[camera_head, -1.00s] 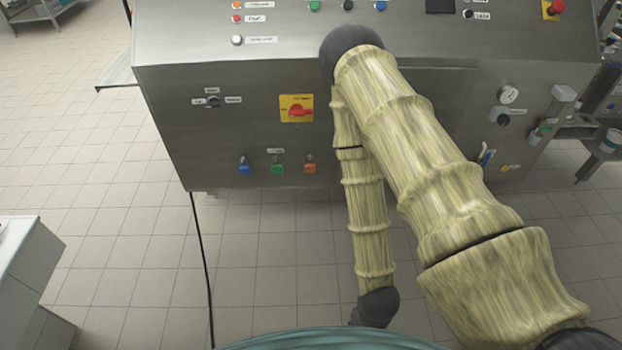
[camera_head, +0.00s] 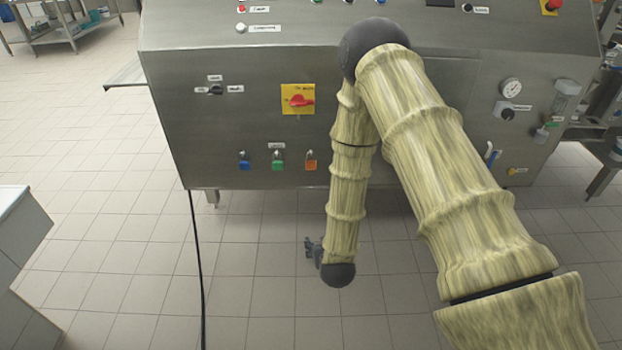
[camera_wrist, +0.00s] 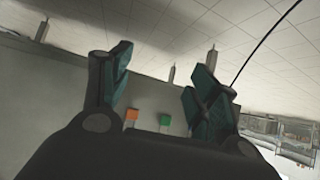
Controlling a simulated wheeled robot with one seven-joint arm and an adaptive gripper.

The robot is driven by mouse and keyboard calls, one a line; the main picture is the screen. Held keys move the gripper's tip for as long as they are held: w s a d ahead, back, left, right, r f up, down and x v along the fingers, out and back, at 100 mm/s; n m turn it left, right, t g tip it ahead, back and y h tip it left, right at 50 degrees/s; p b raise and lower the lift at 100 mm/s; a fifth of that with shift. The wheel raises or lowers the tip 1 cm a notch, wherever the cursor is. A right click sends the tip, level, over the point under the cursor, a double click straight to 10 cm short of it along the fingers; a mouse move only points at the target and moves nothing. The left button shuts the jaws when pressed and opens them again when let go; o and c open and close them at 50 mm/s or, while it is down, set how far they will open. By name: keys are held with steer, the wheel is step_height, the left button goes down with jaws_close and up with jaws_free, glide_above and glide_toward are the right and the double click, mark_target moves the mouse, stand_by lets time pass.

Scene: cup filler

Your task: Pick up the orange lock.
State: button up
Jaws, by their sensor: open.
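The orange lock (camera_head: 310,160) hangs on the lower front of the steel machine, at the right end of a row with a green lock (camera_head: 277,160) and a blue lock (camera_head: 244,160). My gripper (camera_head: 308,248) is below and in front of it, apart from it, partly hidden behind my wrist. In the wrist view my gripper (camera_wrist: 160,78) is open with nothing between its fingers. The orange lock (camera_wrist: 132,114) and the green lock (camera_wrist: 165,120) show there beyond the palm, small and blurred. The blue lock cannot be made out in that view.
The steel machine (camera_head: 400,175) carries a red rotary switch (camera_head: 298,99) above the locks. A black cable (camera_head: 198,270) runs down at left. A white cabinet (camera_head: 20,235) stands at lower left. The tiled floor before the machine is clear.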

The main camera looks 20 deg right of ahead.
steer(key=w+r+t+h+b, duration=0.1)
steer(key=w+r+t+b, duration=0.2)
steer(key=w, duration=0.6)
steer(key=m+t+h+b, duration=0.2)
steer(key=t+h+b, duration=0.1)
steer(key=b, duration=0.1)
glide_toward(311, 164)
steer(key=shift+b+x, duration=0.75)
steer(key=shift+x, duration=3.65)
steer(key=shift+w+d, duration=0.15)
steer(key=shift+w, duration=0.2)
steer(key=c, duration=1.2)
